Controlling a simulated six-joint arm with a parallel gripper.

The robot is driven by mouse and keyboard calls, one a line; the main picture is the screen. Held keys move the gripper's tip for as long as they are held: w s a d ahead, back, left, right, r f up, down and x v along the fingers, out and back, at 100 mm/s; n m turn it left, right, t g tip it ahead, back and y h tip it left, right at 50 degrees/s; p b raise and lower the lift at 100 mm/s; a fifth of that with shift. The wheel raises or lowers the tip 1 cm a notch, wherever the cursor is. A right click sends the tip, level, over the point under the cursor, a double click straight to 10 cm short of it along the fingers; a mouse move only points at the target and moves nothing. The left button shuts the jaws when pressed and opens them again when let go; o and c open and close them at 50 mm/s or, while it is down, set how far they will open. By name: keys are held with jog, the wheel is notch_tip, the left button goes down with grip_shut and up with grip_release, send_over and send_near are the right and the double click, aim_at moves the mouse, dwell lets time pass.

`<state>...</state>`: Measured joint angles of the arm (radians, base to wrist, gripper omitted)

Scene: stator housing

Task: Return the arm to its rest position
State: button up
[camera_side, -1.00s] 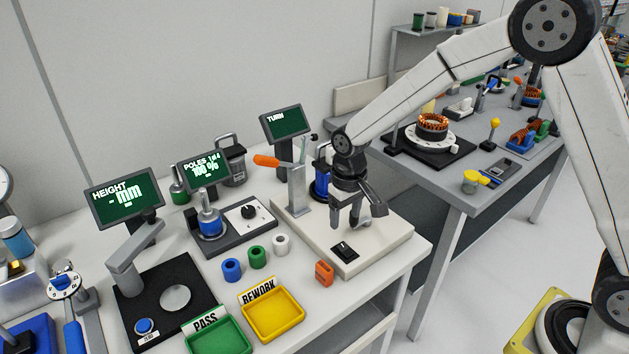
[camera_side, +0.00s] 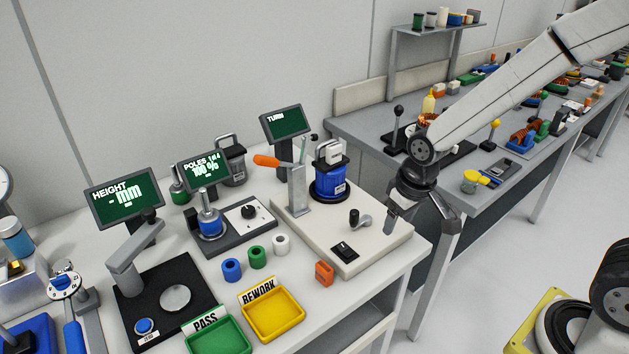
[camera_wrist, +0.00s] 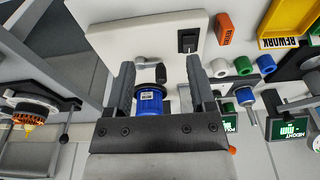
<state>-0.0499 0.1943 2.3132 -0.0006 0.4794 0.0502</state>
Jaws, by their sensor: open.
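My gripper (camera_side: 420,218) is open and empty, pointing down beside the right edge of the white fixture plate (camera_side: 377,245). In the wrist view my gripper (camera_wrist: 160,68) shows two spread dark fingers with nothing held between them. On the plate stands a blue stator housing (camera_side: 328,186) under a white clamp-like head; the blue part also shows in the wrist view (camera_wrist: 149,103), beyond the fingers. A small dark-knobbed crank (camera_side: 357,219) and a black rocker switch (camera_side: 344,250) are on the plate, clear of my gripper.
An orange-handled lever post (camera_side: 297,185) stands on the plate. Green PASS tray (camera_side: 219,337), yellow REWORK tray (camera_side: 274,313) and an orange block (camera_side: 324,272) lie at the front. A grey bench (camera_side: 460,205) with coils and tools stands behind my gripper.

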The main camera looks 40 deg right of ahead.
jog(key=s+d, duration=0.1)
jog(key=s, duration=0.5)
jog(key=shift+d+t, duration=0.35)
jog(key=shift+t, duration=0.05)
jog(key=shift+s+r, duration=0.1)
dwell(0.5)
